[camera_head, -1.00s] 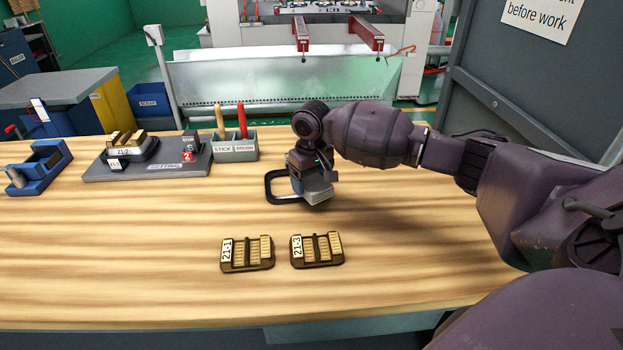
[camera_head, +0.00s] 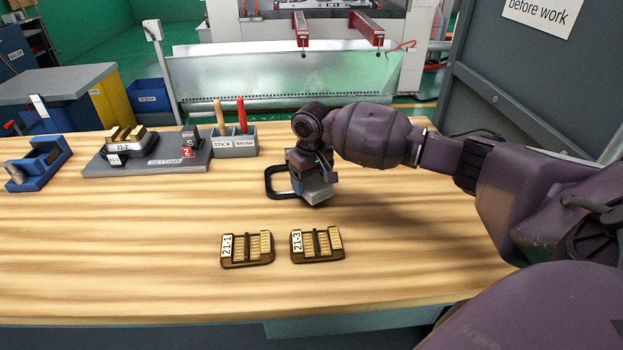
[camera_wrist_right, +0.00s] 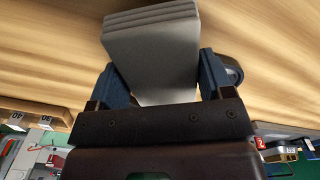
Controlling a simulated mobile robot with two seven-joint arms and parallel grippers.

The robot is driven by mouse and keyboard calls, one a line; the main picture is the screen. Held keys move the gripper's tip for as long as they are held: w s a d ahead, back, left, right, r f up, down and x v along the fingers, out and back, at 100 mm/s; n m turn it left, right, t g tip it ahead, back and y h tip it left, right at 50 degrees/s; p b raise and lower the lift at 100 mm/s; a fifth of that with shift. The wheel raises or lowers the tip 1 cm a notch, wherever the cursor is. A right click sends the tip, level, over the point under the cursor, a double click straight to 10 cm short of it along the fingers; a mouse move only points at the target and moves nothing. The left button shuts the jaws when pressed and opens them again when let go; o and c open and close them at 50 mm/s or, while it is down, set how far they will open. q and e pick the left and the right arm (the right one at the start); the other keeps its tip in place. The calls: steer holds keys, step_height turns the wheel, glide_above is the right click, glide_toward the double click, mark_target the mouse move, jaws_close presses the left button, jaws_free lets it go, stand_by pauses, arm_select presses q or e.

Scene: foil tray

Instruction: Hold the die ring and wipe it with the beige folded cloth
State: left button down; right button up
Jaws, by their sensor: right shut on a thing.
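My right gripper (camera_head: 312,180) is shut on the folded cloth (camera_head: 318,191), a pale grey-beige stack of layers. In the right wrist view the cloth (camera_wrist_right: 155,55) sits between the two blue fingers. A dark, rounded frame, seemingly the die ring (camera_head: 268,184), lies on the table just behind and left of the gripper, partly hidden by it. Part of it also shows beside the right finger in the wrist view (camera_wrist_right: 235,72). I cannot tell whether cloth and ring touch. My left gripper is not in view.
Two die blocks, 21-1 (camera_head: 247,249) and 21-3 (camera_head: 317,245), lie on the wooden table (camera_head: 150,280) in front. A grey setting plate (camera_head: 170,164) holds block 21-2 (camera_head: 128,140). A stick and brush holder (camera_head: 235,146) and a blue fixture (camera_head: 40,165) stand at the back left.

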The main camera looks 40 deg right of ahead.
mark_target(288, 192)
steer(key=shift+a, duration=0.1)
